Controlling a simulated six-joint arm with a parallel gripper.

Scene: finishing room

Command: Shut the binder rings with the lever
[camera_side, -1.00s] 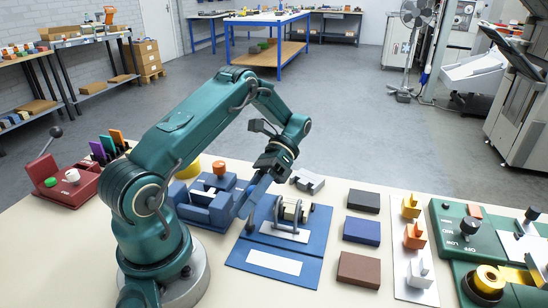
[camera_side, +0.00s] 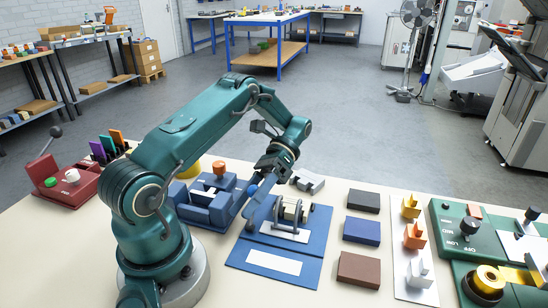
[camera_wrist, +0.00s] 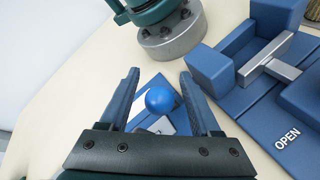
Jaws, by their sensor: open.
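The blue binder (camera_side: 309,247) lies open on the bench in the side view, with its metal rings (camera_side: 290,212) standing upright near its far part. Whether the rings are open or closed is too small to tell. The lever's round blue knob (camera_side: 252,190) stands at the binder's left. My gripper (camera_side: 262,181) is over this knob, fingers pointing down. In the wrist view the blue knob (camera_wrist: 160,100) sits between the two spread fingers of my gripper (camera_wrist: 158,76), with a gap on both sides. The lever's shaft is mostly hidden.
A blue fixture marked OPEN (camera_wrist: 250,75) stands left of the binder in the side view (camera_side: 207,205). Black, blue and brown blocks (camera_side: 359,268) lie to the right, then a white strip (camera_side: 400,285) with coloured clips. A red device (camera_side: 65,185) stands far left.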

